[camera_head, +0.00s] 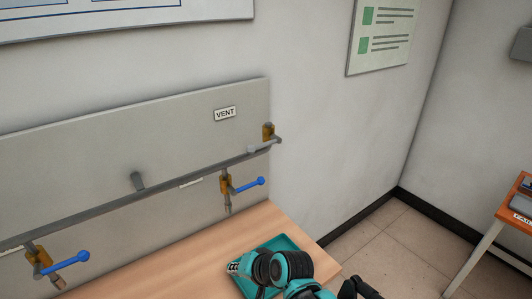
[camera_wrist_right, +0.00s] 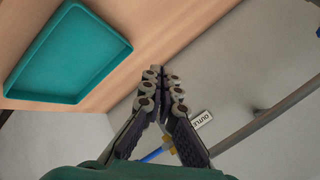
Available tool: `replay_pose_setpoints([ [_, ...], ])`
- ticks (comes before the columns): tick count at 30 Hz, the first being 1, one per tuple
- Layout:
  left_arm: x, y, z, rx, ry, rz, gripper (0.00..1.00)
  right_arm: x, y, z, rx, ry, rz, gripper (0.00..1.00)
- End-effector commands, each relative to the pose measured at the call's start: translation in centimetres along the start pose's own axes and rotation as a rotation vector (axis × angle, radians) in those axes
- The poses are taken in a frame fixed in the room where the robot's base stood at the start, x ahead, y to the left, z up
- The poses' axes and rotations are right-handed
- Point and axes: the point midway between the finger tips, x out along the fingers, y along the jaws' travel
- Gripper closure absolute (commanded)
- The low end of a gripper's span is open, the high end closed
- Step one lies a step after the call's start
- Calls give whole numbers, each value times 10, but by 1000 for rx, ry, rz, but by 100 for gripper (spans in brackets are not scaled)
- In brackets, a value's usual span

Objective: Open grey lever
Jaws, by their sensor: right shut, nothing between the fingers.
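The grey lever (camera_head: 265,146) is on a brass valve (camera_head: 268,131) at the right end of the pipe, below and right of the VENT label (camera_head: 225,114). It lies roughly along the pipe line. My right gripper (camera_head: 234,267) is low in the head view, over the teal tray, well below and apart from the grey lever. In the right wrist view its fingers (camera_wrist_right: 164,78) are together and hold nothing. The grey lever is not seen in the wrist view. My left gripper is not in view.
Two blue-handled valves (camera_head: 248,184) (camera_head: 66,264) sit along the pipe (camera_head: 105,200) on the grey panel. The teal tray (camera_wrist_right: 68,50) lies on the wooden bench (camera_head: 160,272). A side table (camera_head: 516,205) stands far right. The space before the grey lever looks clear.

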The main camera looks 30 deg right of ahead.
Motion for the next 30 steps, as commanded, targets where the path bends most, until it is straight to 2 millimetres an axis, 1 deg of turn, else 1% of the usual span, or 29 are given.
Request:
replay_pose_setpoints([
  [1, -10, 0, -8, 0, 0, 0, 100, 0, -12, -29, 226, 11, -68, 100],
  [2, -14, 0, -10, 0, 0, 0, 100, 2, -17, -43, 367, 11, -118, 100],
  [3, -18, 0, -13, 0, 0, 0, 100, 2, -22, -63, 551, 9, -186, 100],
  [5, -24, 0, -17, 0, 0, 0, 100, 0, -27, -96, 820, -2, -296, 100],
  [6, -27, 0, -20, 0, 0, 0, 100, -4, -28, -118, 991, -15, -373, 100],
  [8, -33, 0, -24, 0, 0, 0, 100, -12, -25, -151, 1229, -44, -491, 100],
  [9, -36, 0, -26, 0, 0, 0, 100, -18, -20, -171, 1370, -67, -570, 100],
  [12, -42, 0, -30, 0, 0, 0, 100, -38, -5, -213, 1659, -139, -753, 100],
  [15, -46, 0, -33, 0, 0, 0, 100, -56, 10, -241, 1850, -214, -896, 100],
  [18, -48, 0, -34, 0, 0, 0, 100, -68, 21, -255, 1956, -271, -986, 100],
  [20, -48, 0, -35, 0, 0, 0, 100, -71, 25, -260, 1988, -291, -1014, 100],
  [30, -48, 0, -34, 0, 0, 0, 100, -73, 26, -261, 2004, -303, -1027, 100],
])
